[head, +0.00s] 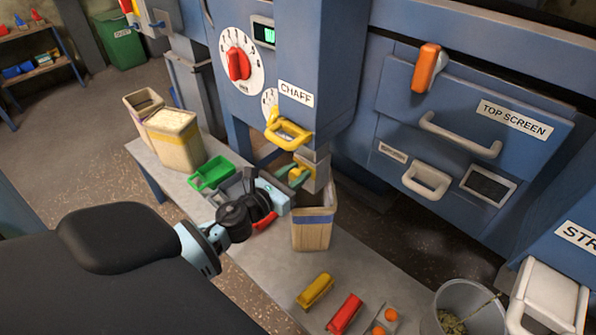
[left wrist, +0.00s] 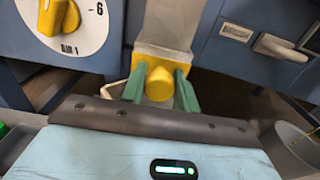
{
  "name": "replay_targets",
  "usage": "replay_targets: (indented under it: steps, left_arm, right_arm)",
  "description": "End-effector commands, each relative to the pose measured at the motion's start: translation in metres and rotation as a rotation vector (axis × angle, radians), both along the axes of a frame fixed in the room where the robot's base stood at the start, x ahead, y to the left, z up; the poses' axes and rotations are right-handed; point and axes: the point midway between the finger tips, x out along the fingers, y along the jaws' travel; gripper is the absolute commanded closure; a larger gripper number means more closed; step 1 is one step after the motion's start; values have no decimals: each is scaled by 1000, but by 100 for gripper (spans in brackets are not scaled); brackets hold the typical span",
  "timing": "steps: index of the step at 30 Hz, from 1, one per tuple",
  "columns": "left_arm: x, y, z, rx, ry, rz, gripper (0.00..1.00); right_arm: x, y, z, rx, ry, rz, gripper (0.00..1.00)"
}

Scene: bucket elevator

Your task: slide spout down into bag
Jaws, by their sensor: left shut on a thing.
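The spout (head: 318,172) is a grey square sleeve below the CHAFF housing, and it fills the top middle of the left wrist view (left wrist: 172,30). A yellow knob (left wrist: 160,82) sits on its front. My left gripper (head: 297,176) is shut on this knob, with a green finger on each side in the left wrist view (left wrist: 160,86). The open bag (head: 311,235), tan with a blue band, stands upright below the spout. The spout's lower end overlaps the bag's mouth in the head view; I cannot tell whether it is inside. My right gripper is not in view.
A yellow handle (head: 288,131) is just above the spout. Yellow and red tools (head: 345,313) lie in front. A grey bucket (head: 470,300) is at lower right.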

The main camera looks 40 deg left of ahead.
Motion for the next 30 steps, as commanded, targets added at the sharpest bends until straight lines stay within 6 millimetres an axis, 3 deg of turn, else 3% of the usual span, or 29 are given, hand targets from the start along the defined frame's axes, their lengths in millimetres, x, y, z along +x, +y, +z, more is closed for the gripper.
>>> replay_targets:
  steps: [1,6,18,19,21,24,30]
  left_arm:
    - [-1,0,-14,-1,7,0,100]
    - [-1,0,-30,-1,4,0,100]
    - [-1,-1,-34,0,5,-1,100]
    - [-1,-1,-34,0,6,-1,68]
    - [-1,0,-35,-1,6,-1,59]
    - [-1,0,-33,0,4,-1,48]
    - [0,0,-32,0,0,0,48]
  right_arm:
    - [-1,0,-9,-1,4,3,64]
    - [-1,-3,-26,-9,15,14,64]
    - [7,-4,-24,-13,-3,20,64]
    - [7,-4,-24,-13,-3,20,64]
    - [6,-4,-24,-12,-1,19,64]
    - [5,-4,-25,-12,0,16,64]
    - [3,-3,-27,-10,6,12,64]
